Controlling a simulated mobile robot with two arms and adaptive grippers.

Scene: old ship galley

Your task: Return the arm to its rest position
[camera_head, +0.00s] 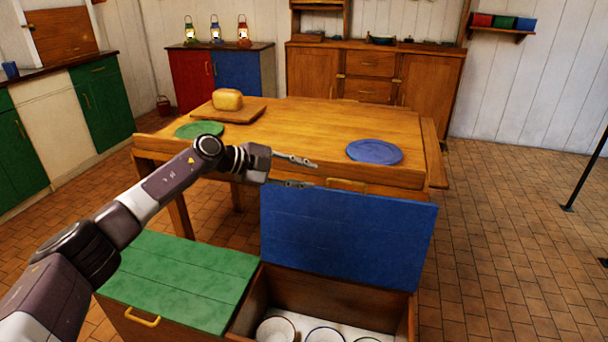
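My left arm reaches in from the lower left. My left gripper (302,173) is open, its two fingers apart and nothing between them. It points right, in front of the near edge of the wooden table (310,125) and above the chest with the raised blue lid (345,238). My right gripper does not show.
A green plate (199,129), a blue plate (374,152) and a bread loaf on a board (245,115) lie on the table. The green chest lid (185,280) is shut. White dishes (276,329) stand in the open compartment.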

